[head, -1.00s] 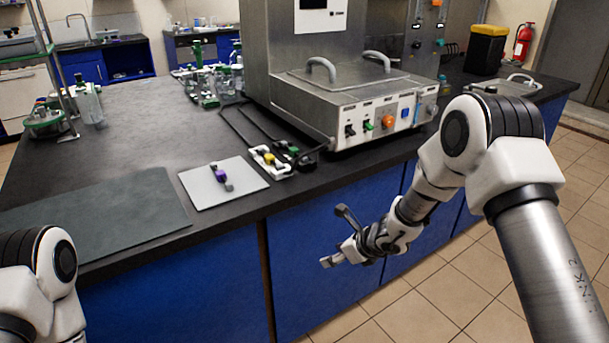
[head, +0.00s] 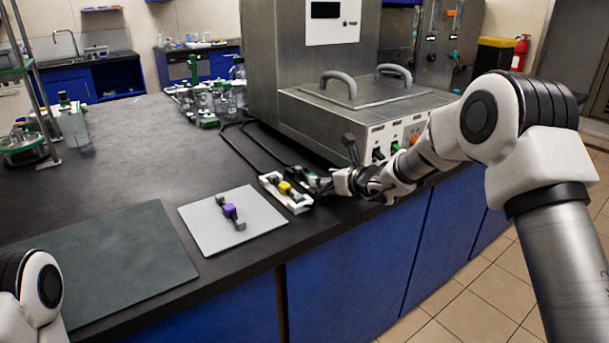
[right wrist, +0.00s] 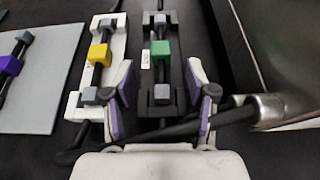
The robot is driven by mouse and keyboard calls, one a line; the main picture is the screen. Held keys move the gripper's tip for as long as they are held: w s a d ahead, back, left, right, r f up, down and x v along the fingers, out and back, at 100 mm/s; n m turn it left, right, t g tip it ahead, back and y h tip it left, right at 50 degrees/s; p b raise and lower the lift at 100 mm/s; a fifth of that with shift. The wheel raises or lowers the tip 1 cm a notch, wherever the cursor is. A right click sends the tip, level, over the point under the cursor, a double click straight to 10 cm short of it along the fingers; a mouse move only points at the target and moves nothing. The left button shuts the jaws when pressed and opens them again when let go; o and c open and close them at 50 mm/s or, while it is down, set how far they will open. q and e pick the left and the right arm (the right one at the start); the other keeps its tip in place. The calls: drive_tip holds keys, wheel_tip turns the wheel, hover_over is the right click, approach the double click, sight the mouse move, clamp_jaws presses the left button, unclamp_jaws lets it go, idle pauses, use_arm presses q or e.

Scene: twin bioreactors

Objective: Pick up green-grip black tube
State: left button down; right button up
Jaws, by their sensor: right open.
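The green-grip black tube (right wrist: 160,50) lies in a black holder (right wrist: 174,83) in the right wrist view, with its green block in the middle and grey blocks at its ends. The green block lies ahead of the fingertips. In the head view my right gripper (head: 330,186) reaches in from the right over the counter edge. My left gripper is not in view.
A white holder with a yellow-grip tube (right wrist: 98,55) stands just left. A purple-grip tube (head: 231,211) lies on a light grey mat (head: 262,212). The steel machine (head: 345,115) stands close to the right. A black cable (right wrist: 175,132) runs below the fingers.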

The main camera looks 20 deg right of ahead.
drive_tip(key=p+x, duration=0.1)
drive_tip(key=x, duration=0.5)
drive_tip(key=shift+d, duration=0.1)
drive_tip(key=shift+s+r, duration=0.1)
drive_tip(key=shift+c, duration=0.3)
clamp_jaws()
drive_tip(key=shift+r, duration=0.1)
